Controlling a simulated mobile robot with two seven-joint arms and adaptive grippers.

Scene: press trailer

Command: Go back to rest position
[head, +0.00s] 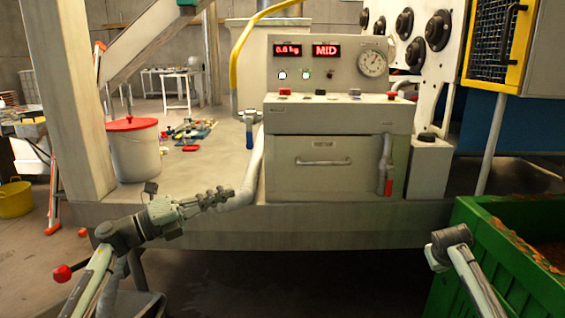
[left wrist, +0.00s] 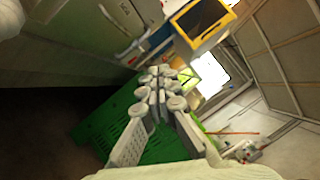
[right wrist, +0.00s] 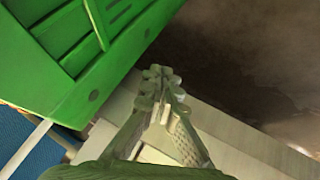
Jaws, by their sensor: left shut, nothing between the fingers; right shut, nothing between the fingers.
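My left gripper (head: 215,198) is in front of the trailer's edge, left of the press machine (head: 320,165), and points right. It is shut and empty; its closed fingers also show in the left wrist view (left wrist: 160,85). My right gripper shows in the right wrist view (right wrist: 160,85), shut and empty, with the green crate beyond it at the upper left. In the head view only part of my right arm shows, at the lower right beside the crate; the right fingers cannot be made out there.
The green crate (head: 485,215) with brownish contents stands at the lower right. The press has displays, a gauge (head: 372,63) and a closed drawer with a handle (head: 323,162). A white bucket with a red lid (head: 132,124) stands on the trailer bed. A yellow bucket (head: 16,199) is at the far left.

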